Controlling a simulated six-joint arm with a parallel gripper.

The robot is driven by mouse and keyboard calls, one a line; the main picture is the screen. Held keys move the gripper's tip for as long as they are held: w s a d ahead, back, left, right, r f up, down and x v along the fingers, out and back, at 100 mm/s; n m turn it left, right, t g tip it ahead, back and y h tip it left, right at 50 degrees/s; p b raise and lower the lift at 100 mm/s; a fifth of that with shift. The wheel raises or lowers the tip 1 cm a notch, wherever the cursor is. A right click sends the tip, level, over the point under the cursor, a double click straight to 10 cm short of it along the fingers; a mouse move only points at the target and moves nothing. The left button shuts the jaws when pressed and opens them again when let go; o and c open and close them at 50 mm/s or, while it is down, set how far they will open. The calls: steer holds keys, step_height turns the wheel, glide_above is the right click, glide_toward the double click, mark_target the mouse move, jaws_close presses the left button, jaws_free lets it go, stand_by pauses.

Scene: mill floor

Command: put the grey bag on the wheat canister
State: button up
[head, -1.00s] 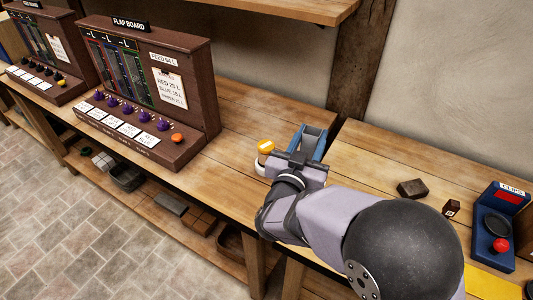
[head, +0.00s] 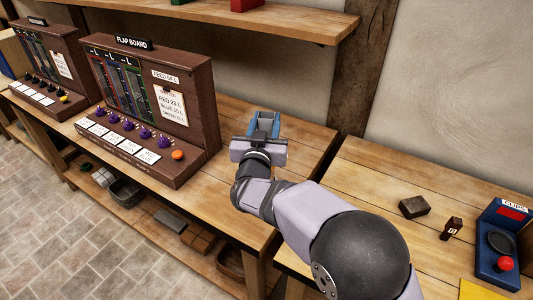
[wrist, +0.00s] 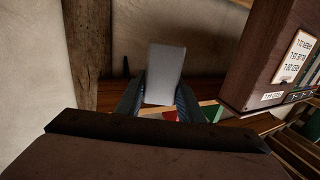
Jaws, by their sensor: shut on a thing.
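My gripper (head: 263,122) is above the bench, right of the flap board, with its blue fingers pointing away from the head camera. In the wrist view its two fingers are closed on the sides of a plain light grey block-shaped thing (wrist: 165,72), which I take to be the grey bag. I cannot make out a canister marked wheat in either view.
The flap board (head: 150,105) stands close left of my gripper. A shelf (head: 300,22) above holds a green thing (head: 180,1) and a red thing (head: 247,4).

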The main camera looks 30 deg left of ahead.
steer(key=shift+f+p, duration=0.7)
steer(key=shift+f, duration=3.55)
steer(key=shift+f, duration=0.1)
steer(key=shift+f, duration=0.15)
steer(key=o, duration=1.1)
steer(key=shift+r, duration=0.3)
steer(key=shift+s+f, duration=0.15)
steer(key=shift+s, duration=0.05)
steer(key=b+v, duration=0.3)
steer(key=v, duration=0.8)
steer(key=shift+s+d+b, duration=0.15)
steer(key=shift+s+b, duration=0.15)
